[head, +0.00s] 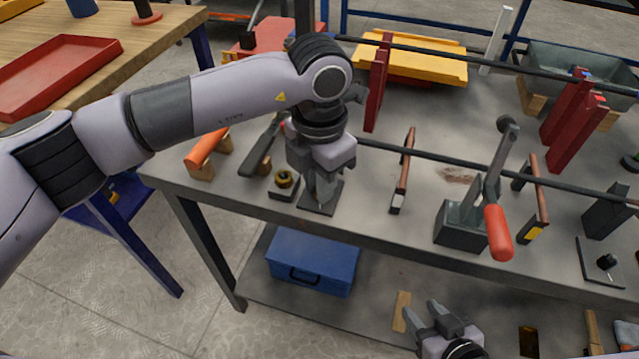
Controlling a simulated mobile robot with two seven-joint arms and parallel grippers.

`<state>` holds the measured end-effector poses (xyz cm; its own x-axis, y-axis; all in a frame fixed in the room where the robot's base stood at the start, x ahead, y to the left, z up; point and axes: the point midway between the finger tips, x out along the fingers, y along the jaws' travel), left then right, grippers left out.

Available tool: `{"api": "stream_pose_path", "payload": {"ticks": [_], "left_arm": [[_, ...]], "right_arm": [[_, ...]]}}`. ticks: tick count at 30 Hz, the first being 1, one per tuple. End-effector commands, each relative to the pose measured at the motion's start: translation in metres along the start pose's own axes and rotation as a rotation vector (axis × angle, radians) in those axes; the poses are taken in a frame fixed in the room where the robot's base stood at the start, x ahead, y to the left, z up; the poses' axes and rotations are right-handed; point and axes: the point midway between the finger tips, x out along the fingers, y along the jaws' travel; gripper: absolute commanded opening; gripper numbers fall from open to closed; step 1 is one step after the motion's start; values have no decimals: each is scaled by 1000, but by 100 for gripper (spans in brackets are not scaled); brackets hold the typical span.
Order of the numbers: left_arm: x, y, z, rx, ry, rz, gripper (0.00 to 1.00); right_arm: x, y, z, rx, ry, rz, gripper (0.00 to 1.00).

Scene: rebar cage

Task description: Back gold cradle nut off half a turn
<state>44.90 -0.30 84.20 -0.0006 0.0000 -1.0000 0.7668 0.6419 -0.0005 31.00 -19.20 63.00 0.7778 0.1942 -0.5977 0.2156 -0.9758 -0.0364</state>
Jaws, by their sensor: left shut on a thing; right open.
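A gold ring-shaped nut (284,179) sits in a small dark block near the front left edge of the grey bench. Just right of it is a flat dark plate (314,206). My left gripper (324,203) points down over this plate, its fingers closed low above it. What it holds is hidden by the fingers, so I cannot tell whether it is a second nut. My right gripper (420,314) is open and empty, low in front of the bench, at the bottom of the view.
Dark bars run across the bench (385,228) between red uprights (377,85). A blue toolbox (312,262) sits on the lower shelf.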

Motion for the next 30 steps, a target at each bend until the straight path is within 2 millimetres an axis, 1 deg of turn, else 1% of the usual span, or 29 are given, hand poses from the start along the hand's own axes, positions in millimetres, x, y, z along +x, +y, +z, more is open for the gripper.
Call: {"api": "stream_pose_path", "payload": {"ticks": [30], "left_arm": [[0,0,0,-966,-3,1,0]], "right_arm": [[21,-1,25,7,2,-4,45]]}}
